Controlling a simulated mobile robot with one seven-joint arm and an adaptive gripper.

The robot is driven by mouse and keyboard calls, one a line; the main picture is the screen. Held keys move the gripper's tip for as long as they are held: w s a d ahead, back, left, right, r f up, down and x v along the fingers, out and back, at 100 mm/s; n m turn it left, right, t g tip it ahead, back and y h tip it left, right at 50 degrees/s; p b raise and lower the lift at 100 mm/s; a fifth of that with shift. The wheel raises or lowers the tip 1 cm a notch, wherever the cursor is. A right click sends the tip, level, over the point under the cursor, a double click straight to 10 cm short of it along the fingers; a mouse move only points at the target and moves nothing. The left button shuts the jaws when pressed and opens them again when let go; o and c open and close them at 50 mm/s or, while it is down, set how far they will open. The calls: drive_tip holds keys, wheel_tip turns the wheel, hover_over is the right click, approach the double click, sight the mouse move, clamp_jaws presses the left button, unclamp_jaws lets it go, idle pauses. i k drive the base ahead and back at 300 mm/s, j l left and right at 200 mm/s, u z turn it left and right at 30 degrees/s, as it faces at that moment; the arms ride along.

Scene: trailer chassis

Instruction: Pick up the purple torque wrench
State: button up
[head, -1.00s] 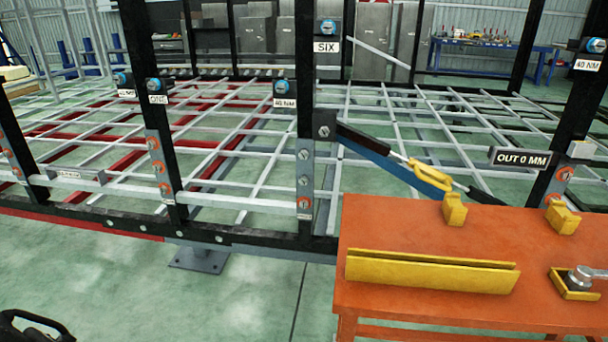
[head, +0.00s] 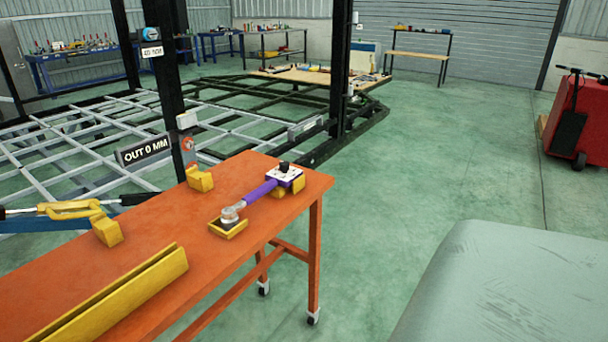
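The purple torque wrench (head: 262,191) lies on the orange table (head: 165,255), near its far right end, in the head view. Its metal ratchet head (head: 231,213) rests in a small yellow tray (head: 230,230) at the lower left. Its handle runs up and to the right to a yellow rest, with a white plate and black knob (head: 285,172) at that end. My gripper is not in view.
Yellow blocks (head: 107,230) and a long yellow channel (head: 120,295) sit on the table. The chassis frame with black posts (head: 340,75) stands behind it. Green floor (head: 440,170) lies open on the right. A grey rounded surface (head: 500,290) fills the lower right.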

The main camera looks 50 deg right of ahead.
sight(229, 218)
drive_tip(key=z, duration=1.3)
drive_tip(key=i+z, duration=0.4)
drive_tip(key=i, duration=0.8)
